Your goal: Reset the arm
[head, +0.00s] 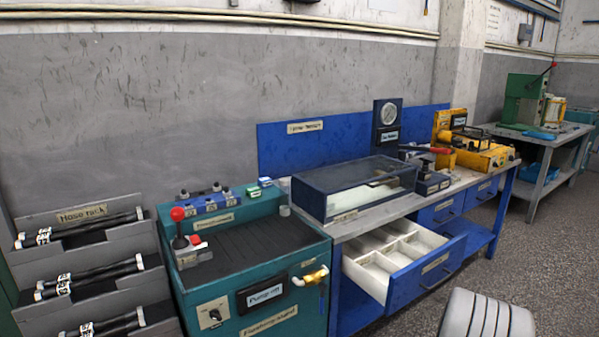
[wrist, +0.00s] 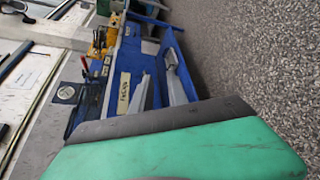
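The arm is the task's object. In the head view only a pale ribbed part of my own body (head: 487,315) shows at the bottom right, above the floor, and my fingertips are not visible there. In the wrist view a large green block with a dark grey edge fills the bottom, close to the camera.
A blue workbench (head: 462,184) has an open drawer (head: 435,275) jutting out, also visible in the wrist view. A teal flushing stand (head: 262,285) and hose rack (head: 100,235) stand left. A grey table (head: 537,135) stands far right. Speckled floor (head: 560,250) is clear on the right.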

